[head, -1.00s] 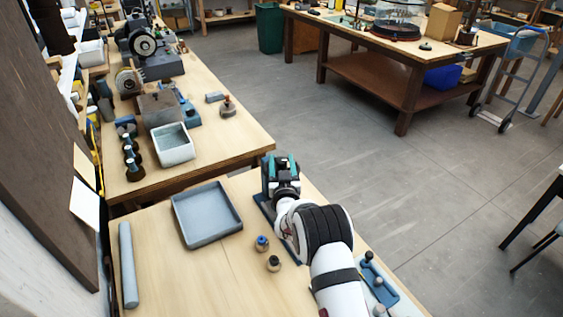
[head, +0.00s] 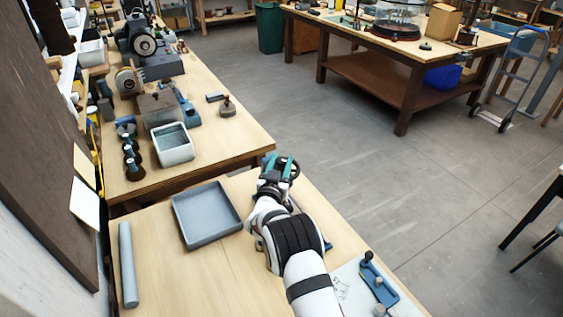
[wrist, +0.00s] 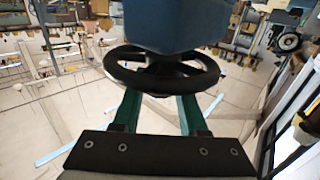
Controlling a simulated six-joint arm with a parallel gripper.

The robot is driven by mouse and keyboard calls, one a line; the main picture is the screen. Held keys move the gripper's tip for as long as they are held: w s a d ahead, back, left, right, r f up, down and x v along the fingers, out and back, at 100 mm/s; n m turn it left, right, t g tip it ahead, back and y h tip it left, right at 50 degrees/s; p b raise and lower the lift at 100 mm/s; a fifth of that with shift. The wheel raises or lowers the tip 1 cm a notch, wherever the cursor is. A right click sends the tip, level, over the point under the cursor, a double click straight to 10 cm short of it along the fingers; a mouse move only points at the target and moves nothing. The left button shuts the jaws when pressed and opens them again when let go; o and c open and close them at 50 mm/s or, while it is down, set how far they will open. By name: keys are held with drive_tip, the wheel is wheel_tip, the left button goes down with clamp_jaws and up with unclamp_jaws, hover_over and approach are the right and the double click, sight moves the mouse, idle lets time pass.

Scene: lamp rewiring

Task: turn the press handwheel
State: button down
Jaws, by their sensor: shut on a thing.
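The press handwheel (wrist: 207,72) is a black spoked ring, close in front of my gripper in the wrist view. The blue-grey press body (wrist: 165,22) hides part of its far side. My gripper (wrist: 160,97) has teal fingers at the near part of the wheel, one on each side of the hub, and is shut on it. In the head view, my gripper (head: 279,167) is at the back right edge of the near bench, with a dark bit of the wheel (head: 294,166) showing beside the fingers. My arm hides most of the press there.
A grey tray (head: 206,240) lies left of my arm, with a grey cylinder (head: 128,265) at the far left. A blue holder with knobs (head: 380,287) lies right of my arm. The bench between tray and cylinder is clear.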

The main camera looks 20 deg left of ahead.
drive_tip(key=shift+m+g+h, duration=0.25)
drive_tip(key=shift+m+h, duration=0.85)
drive_tip(key=shift+h, duration=0.6)
drive_tip(key=shift+m+g+h, duration=0.25)
drive_tip(key=shift+m+h, duration=0.85)
drive_tip(key=shift+h, duration=0.6)
drive_tip(key=shift+c, duration=2.2)
unclamp_jaws()
